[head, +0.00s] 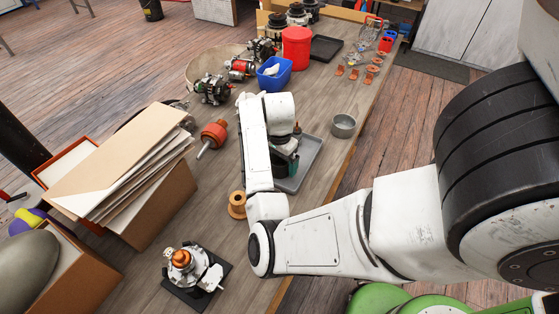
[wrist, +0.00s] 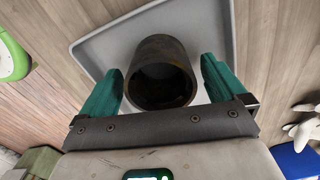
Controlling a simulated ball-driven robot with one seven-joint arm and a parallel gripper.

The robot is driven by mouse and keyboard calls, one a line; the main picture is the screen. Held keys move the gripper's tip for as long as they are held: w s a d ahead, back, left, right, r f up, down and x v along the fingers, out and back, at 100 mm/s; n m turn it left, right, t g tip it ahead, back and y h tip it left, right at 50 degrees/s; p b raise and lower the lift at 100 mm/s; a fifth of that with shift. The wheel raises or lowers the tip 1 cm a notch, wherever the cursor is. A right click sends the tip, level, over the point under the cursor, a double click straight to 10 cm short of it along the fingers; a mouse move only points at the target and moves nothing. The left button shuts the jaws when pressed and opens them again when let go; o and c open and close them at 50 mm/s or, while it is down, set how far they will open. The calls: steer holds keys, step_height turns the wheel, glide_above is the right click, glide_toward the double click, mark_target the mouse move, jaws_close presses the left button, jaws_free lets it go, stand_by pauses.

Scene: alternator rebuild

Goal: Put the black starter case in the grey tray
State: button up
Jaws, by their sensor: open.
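The black starter case (wrist: 160,46) is a dark, worn hollow cylinder in the wrist view, its open end facing the camera. It is over or in the grey tray (wrist: 108,45), which also shows in the head view (head: 309,155); I cannot tell whether it touches the tray floor. My gripper (wrist: 162,70) is open, with one green finger on each side of the case and narrow gaps showing. In the head view my gripper (head: 286,160) is down at the tray, and my arm hides most of the case.
A round grey bowl (head: 343,126) stands right of the tray near the table edge. A blue bin (head: 274,76) and a red container (head: 297,48) stand farther back. A copper spool (head: 237,206) and a rotor (head: 213,135) lie left of my arm.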

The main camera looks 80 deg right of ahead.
step_height(320, 180, up, 12)
steer(key=p, duration=0.1)
steer(key=shift+r, duration=0.15)
